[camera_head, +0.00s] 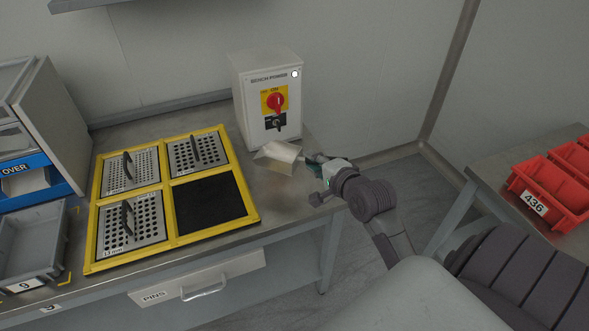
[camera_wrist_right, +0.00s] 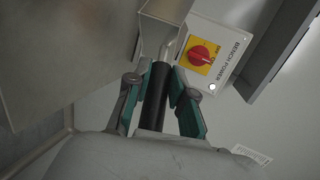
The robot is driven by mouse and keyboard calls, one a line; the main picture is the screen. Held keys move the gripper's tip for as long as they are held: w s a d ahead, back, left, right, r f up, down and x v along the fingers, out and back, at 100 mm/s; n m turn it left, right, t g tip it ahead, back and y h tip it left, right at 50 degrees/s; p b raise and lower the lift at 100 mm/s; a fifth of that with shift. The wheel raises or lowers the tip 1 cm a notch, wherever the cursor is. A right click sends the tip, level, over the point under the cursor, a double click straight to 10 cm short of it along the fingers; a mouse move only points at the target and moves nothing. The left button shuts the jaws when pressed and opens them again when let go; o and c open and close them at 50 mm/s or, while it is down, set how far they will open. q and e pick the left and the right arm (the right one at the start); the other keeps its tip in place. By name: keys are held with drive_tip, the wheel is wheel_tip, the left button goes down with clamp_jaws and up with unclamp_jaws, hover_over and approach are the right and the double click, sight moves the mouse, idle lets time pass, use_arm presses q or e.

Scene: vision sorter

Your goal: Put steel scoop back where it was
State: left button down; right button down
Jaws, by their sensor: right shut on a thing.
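The steel scoop (camera_head: 278,153) is held over the right end of the bench, in front of the power box. Its metal pan points left in the head view. In the right wrist view its steel pan (camera_wrist_right: 165,12) is at the top and its black handle (camera_wrist_right: 154,95) lies between the green finger pads. My right gripper (camera_head: 313,166) is shut on the handle, and it also shows in the right wrist view (camera_wrist_right: 158,88). I cannot tell whether the pan touches the bench. My left gripper is out of view.
A white bench power box (camera_head: 264,95) with a red switch stands close behind the scoop. A yellow frame (camera_head: 171,241) holds several perforated plates and one dark square (camera_head: 210,203). A grey bin (camera_head: 30,245) is at left; red bins (camera_head: 550,195) are on another table at right.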

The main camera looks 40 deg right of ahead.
drive_tip(key=w+d+f, duration=0.1)
drive_tip(key=w, duration=0.1)
drive_tip(key=w+d+f, duration=0.1)
drive_tip(key=w+f, duration=0.1)
drive_tip(key=w, duration=0.1)
drive_tip(key=w+d+f+b, duration=0.1)
drive_tip(key=w+f, duration=0.1)
drive_tip(key=shift+w+d, duration=0.1)
drive_tip(key=shift+w, duration=0.15)
drive_tip(key=shift+w+d+f, duration=0.1)
drive_tip(key=shift+w+f, duration=0.05)
drive_tip(key=shift+f, duration=0.05)
drive_tip(key=shift+f+b, duration=0.35)
drive_tip(key=shift+f, duration=1.55)
drive_tip(key=shift+f, duration=0.1)
drive_tip(key=c, duration=1)
unclamp_jaws()
